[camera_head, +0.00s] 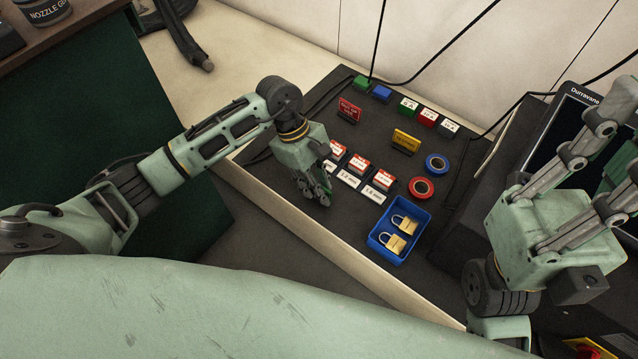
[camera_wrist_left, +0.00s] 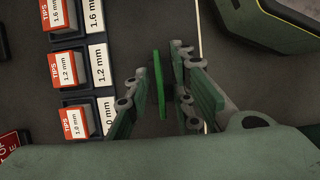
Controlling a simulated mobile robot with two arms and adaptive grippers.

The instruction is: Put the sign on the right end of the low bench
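A thin green plate, seen edge-on and probably a sign (camera_wrist_left: 158,85), stands between the fingers of my left gripper (camera_wrist_left: 160,95) in the left wrist view. Gaps show on both sides of it, so the gripper is open around it. In the head view my left gripper (camera_head: 318,192) is low over the front edge of the dark-topped bench (camera_head: 310,222), beside the tip boxes. A red sign (camera_head: 349,110) and a yellow sign (camera_head: 405,141) stand further back. My right gripper (camera_head: 618,165) is open and empty at the right. I cannot tell which surface is the low bench.
Tip boxes (camera_head: 359,163) stand in a row right of the left gripper. A blue tray (camera_head: 383,245) holds two padlocks. Blue (camera_head: 437,163) and red (camera_head: 421,188) tape rolls lie near it. A dark-screened machine (camera_head: 555,125) stands at the right. Cables run along the back.

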